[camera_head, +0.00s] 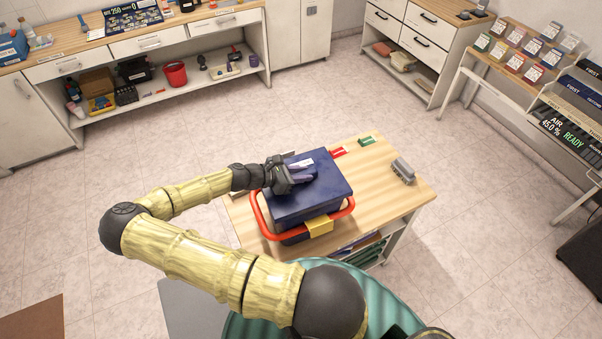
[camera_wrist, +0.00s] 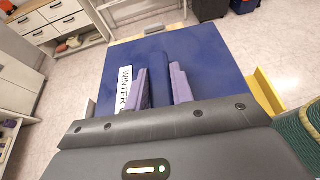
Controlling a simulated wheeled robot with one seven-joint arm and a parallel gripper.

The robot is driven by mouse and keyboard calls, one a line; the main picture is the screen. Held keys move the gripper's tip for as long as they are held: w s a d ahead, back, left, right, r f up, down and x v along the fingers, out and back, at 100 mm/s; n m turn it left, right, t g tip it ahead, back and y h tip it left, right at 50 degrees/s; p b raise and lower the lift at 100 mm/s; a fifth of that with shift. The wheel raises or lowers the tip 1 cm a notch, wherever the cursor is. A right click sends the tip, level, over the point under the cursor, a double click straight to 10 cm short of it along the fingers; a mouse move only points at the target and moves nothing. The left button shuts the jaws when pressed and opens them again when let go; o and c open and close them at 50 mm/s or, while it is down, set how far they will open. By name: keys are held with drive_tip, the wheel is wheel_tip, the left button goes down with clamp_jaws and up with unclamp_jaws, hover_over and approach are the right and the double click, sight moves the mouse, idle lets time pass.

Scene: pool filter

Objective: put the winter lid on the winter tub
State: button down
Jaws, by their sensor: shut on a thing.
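The winter lid (camera_head: 322,196) is a flat dark blue lid with a white label reading WINTER (camera_wrist: 124,87). It sits over a dark blue tub with a red handle (camera_head: 258,215) and a yellow clasp (camera_head: 319,226) on the wooden table. The tub is mostly hidden under the lid, so I cannot tell whether the lid is fully seated. My gripper (camera_head: 302,174) is over the lid's left far part, its purple fingers shut on the blue grip in the lid's middle. The fingers also show in the wrist view (camera_wrist: 158,88).
The wooden table (camera_head: 395,203) also holds a grey block (camera_head: 403,170), a red piece (camera_head: 338,152) and a green piece (camera_head: 367,141). A shelf below the table holds several things. A counter (camera_head: 150,47) and drawers (camera_head: 405,38) stand at the back, with open tiled floor between.

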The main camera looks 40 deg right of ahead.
drive_tip(key=shift+f+b, duration=0.45)
drive_tip(key=shift+f, duration=0.35)
idle(0.7)
drive_tip(key=c, duration=1.1)
unclamp_jaws()
drive_tip(key=shift+b+v, duration=3.05)
drive_tip(key=shift+v, duration=5.7)
drive_tip(key=shift+d, duration=0.1)
